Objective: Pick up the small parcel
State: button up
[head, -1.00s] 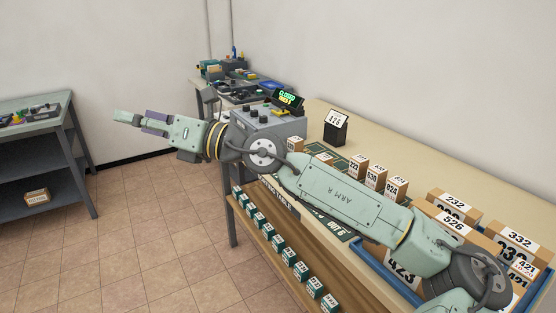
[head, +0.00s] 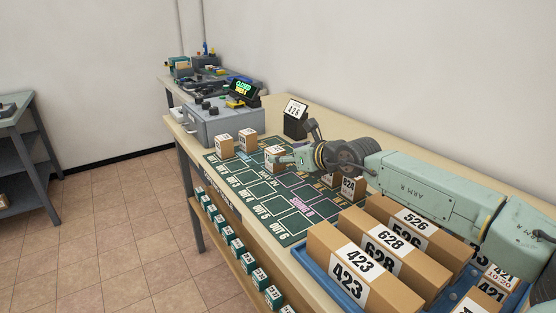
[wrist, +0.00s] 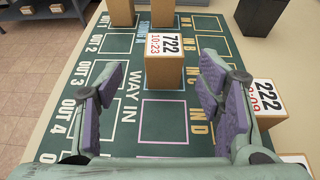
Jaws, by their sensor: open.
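A small brown parcel labelled 722 (wrist: 165,66) stands on the green mat (wrist: 115,45) in the wrist view. It is just beyond the gap between my fingertips. My gripper (wrist: 160,82) is open and empty, with one purple-padded finger on each side of the gap. In the head view, the small parcel (head: 275,153) is at the tip of my gripper (head: 287,158), partly hidden by it. I cannot tell whether a finger touches it. Another small parcel, labelled 222 (wrist: 266,98), stands beside my right finger in the wrist view.
Two more small parcels (head: 224,146) (head: 248,140) stand at the mat's far end, near a grey console (head: 225,122). A black sign holder (head: 295,124) stands near the wall. Large parcels (head: 352,266) fill a blue tray (head: 318,268) in front.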

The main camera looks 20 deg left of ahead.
aim_at(280, 153)
jog(key=p+x, duration=0.2)
jog(key=x, duration=0.5)
jog(key=shift+w+f+p, duration=0.15)
jog(key=shift+w+p, duration=0.15)
jog(key=shift+p, duration=0.1)
jog(key=shift+c, duration=0.2)
jog(key=c, duration=1.3)
